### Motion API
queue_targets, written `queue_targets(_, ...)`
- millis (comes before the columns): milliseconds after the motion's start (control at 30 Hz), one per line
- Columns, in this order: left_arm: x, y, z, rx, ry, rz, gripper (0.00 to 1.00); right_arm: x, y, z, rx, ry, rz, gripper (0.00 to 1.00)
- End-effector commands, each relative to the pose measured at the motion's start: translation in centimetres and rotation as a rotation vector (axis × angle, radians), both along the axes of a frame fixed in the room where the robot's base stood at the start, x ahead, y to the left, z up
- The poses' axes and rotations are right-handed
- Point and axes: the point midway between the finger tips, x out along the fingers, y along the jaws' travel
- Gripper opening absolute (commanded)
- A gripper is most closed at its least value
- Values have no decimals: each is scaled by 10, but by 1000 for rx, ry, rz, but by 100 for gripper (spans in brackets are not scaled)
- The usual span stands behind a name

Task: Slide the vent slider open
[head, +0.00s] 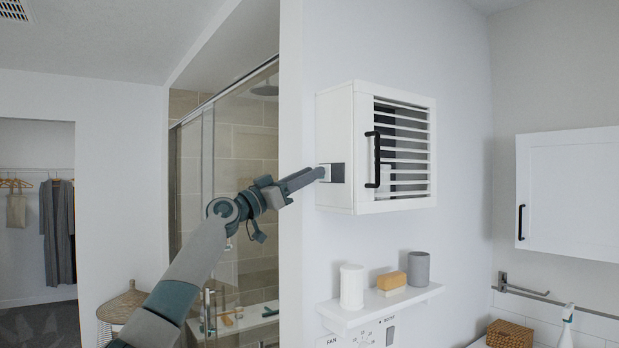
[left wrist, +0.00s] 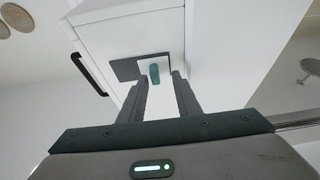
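The vent slider shows as a small teal tab (left wrist: 154,73) on a pale panel beside a dark slot (left wrist: 126,68), on the side of the white wall cabinet (head: 335,110). In the head view the dark slot (head: 338,173) sits low on the cabinet's left side. My left gripper (head: 318,172) reaches up to it from the left. In the left wrist view its two fingers (left wrist: 160,80) are apart, with the tab between or just beyond their tips. I see a gap at the right finger; contact at the left one is unclear. My right gripper is not in view.
The cabinet has a louvred front and a black handle (head: 373,160). Below it a white shelf (head: 385,308) holds a white canister (head: 352,286), a soap-like block (head: 391,282) and a grey cup (head: 418,268). A glass shower screen (head: 230,150) stands left, behind my arm.

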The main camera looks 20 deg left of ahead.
Motion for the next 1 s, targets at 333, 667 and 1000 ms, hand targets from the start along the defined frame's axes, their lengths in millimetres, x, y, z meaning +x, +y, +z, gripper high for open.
queue_targets(333, -1, -2, -3, 3, 3, -4, 30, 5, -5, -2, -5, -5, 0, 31)
queue_targets(667, -22, 16, -20, 5, 3, -2, 30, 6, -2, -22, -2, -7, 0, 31)
queue_targets(1000, -70, 55, -46, 4, 2, 0, 30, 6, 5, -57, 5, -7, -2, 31)
